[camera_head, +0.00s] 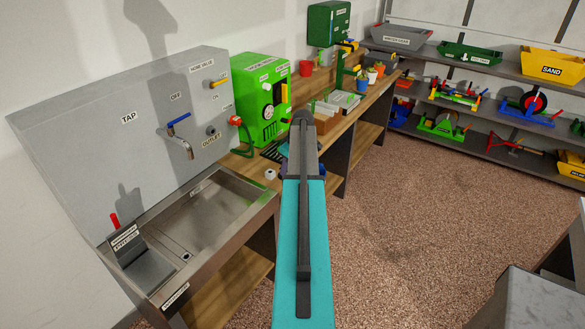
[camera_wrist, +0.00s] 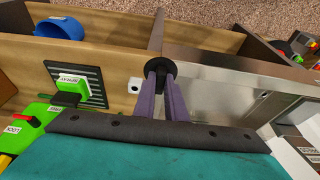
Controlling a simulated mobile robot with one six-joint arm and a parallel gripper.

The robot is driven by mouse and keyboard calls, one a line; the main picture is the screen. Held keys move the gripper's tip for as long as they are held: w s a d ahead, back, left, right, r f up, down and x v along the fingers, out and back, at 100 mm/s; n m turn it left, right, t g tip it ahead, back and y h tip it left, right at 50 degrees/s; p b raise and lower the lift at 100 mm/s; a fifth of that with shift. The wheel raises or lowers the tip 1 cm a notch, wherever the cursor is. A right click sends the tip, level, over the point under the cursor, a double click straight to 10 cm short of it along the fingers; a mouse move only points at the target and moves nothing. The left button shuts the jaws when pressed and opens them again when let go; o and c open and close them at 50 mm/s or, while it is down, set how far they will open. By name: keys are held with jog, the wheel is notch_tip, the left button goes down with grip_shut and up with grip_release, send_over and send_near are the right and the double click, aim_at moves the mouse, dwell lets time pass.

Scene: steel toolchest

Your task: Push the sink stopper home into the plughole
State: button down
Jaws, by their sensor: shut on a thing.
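The black round stopper (camera_wrist: 161,66) is between the tips of my purple fingers in the wrist view. My gripper (camera_wrist: 162,80) is shut on it, over the line between the wooden bench and the steel sink. In the head view my teal arm hides the gripper and stopper. The steel sink (camera_head: 207,218) is at the lower left of the head view, and it shows right of the gripper in the wrist view (camera_wrist: 222,82). A small dark fitting, apparently the plughole (camera_head: 186,257), is in its floor; nothing visible covers it.
A tap (camera_head: 182,140) on the grey panel (camera_head: 95,95) hangs over the sink's back. A grey box with a red lever (camera_head: 130,252) stands at its left end. A green machine (camera_head: 262,98) and a small white block (camera_wrist: 135,84) are on the bench (camera_wrist: 115,35).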

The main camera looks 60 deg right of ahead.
jog(key=w+a+r, duration=0.5)
jog(key=a+r, duration=0.1)
jog(key=a, duration=1.2)
jog(key=w+a+r, duration=0.5)
jog(key=w+a, duration=0.1)
jog(key=a, duration=1.2)
jog(key=w+a+r, duration=0.5)
jog(key=a+r, duration=0.1)
jog(key=a, duration=1.2)
jog(key=w+a+f+b, duration=0.2)
jog(key=a+f+b, duration=0.3)
jog(key=a+b, duration=0.3)
jog(key=shift+w+a+f, duration=0.15)
jog(key=shift+w+a, duration=0.2)
jog(key=shift+a, duration=0.4)
jog(key=shift+s, duration=0.1)
